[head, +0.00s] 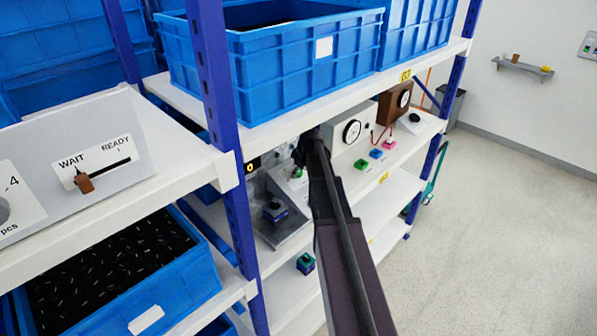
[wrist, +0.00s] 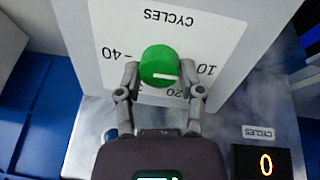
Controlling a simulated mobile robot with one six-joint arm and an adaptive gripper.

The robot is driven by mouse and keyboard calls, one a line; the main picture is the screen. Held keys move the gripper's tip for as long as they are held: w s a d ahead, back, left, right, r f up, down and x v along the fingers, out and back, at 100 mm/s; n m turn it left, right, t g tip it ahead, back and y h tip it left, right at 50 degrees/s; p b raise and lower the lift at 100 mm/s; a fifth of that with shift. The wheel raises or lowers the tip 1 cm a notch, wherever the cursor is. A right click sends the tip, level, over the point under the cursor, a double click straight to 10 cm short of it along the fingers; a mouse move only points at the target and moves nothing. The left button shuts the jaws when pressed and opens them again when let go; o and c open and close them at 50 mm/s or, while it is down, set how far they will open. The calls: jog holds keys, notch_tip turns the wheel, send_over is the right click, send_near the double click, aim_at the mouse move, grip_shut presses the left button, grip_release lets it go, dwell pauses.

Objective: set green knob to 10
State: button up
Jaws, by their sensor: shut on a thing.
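The green knob (wrist: 159,62) sits on a white panel marked CYCLES (wrist: 222,25), which appears upside down in the wrist view. The marks 40 at left, 20 below and 10 at right show around it. The knob's white line lies low on its face and runs toward the right, on the side of the 10. My gripper (wrist: 160,72) is shut on the knob, one finger on each side. In the head view my gripper (head: 308,150) is at the grey device on the middle shelf, and my arm hides part of it.
A small display (wrist: 265,164) reads 0. Blue crates (head: 290,65) stand on the shelf above, and a blue shelf post (head: 220,100) is left of my arm. A white box with a dial (head: 350,131) stands to the right. The floor (head: 500,220) at right is clear.

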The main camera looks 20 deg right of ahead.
jog(key=shift+s+f, duration=0.1)
jog(key=shift+s, duration=0.1)
jog(key=o, duration=1)
jog(key=shift+o, duration=0.8)
jog(key=shift+w, duration=0.15)
jog(key=shift+w+m, duration=0.1)
jog(key=shift+m, duration=0.4)
